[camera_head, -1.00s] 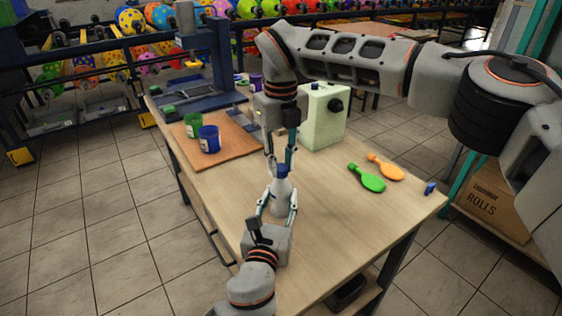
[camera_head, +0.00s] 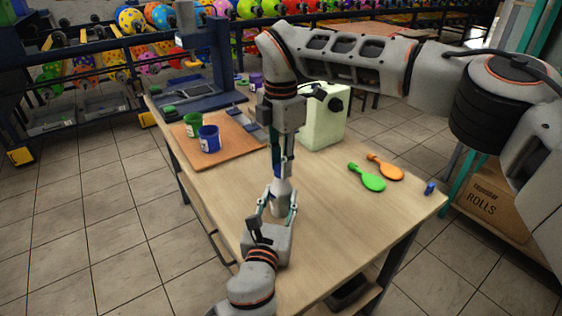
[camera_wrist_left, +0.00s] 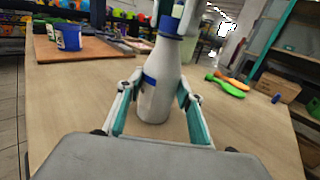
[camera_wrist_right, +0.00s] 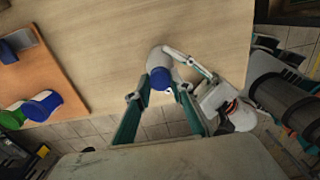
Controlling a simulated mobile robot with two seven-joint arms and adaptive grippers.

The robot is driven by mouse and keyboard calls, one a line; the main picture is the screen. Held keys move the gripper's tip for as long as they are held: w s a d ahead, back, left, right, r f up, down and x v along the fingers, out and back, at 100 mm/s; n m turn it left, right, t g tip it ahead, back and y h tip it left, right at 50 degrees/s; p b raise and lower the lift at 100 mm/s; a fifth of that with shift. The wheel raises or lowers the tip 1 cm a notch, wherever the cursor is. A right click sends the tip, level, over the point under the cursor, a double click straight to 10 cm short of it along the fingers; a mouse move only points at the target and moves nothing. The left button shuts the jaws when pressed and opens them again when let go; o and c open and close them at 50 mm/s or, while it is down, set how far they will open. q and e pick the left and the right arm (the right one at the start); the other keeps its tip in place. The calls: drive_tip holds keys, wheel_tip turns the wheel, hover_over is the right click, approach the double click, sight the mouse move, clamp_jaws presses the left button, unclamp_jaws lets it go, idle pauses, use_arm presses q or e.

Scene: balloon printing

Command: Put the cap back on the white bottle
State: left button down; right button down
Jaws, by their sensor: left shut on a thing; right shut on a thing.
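The white bottle (camera_head: 279,197) stands upright on the table. In the left wrist view the bottle (camera_wrist_left: 160,92) sits between the fingers of my left gripper (camera_wrist_left: 162,85), which is shut on its body. The blue cap (camera_wrist_left: 171,25) is at the top of the bottle's neck. My right gripper (camera_head: 282,170) comes down from above and is shut on the cap. In the right wrist view the cap (camera_wrist_right: 161,77) shows between its fingertips. The fingers hide part of the cap, so I cannot tell how tightly it sits on the neck.
A brown board (camera_head: 232,155) holds a green cup (camera_head: 193,126) and a blue cup (camera_head: 209,139). A pale green box (camera_head: 322,125) stands behind my right gripper.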

drive_tip(key=c, duration=1.7)
unclamp_jaws()
wheel_tip(320, 180, up, 12)
use_arm(q)
drive_tip(key=c, duration=1.3)
unclamp_jaws()
drive_tip(key=shift+o, duration=0.2)
